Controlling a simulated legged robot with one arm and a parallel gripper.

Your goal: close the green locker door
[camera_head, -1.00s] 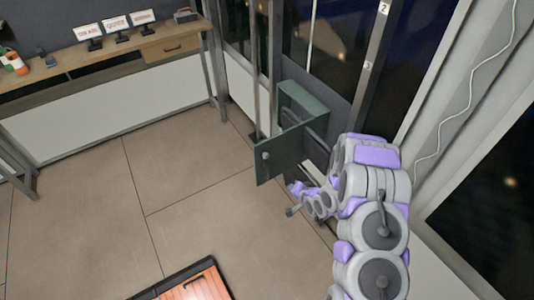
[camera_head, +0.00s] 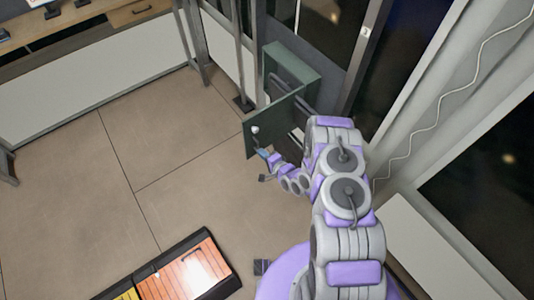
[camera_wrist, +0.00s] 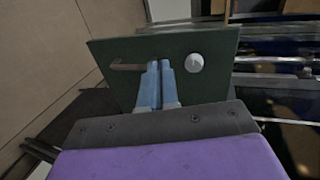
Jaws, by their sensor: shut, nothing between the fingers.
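The green locker (camera_head: 293,66) is a box on the window-side wall. Its green door (camera_head: 275,118) stands swung open toward the room, with a round pale knob (camera_head: 255,129) on the face turned to the camera. In the wrist view the door (camera_wrist: 215,88) fills the middle, with the white knob (camera_wrist: 194,62) and a brown bar-shaped handle (camera_wrist: 129,66). My gripper (camera_head: 265,156) is at the door's lower outer part. In the wrist view its blue fingers (camera_wrist: 160,73) are together and empty, between the handle and the knob. I cannot tell whether they touch the door.
A wooden desk (camera_head: 80,32) stands at the upper left. A tray or case with wooden slats (camera_head: 185,275) lies on the floor at the bottom. The tiled floor (camera_head: 150,140) left of the door is clear. Metal posts (camera_head: 240,55) stand beside the locker.

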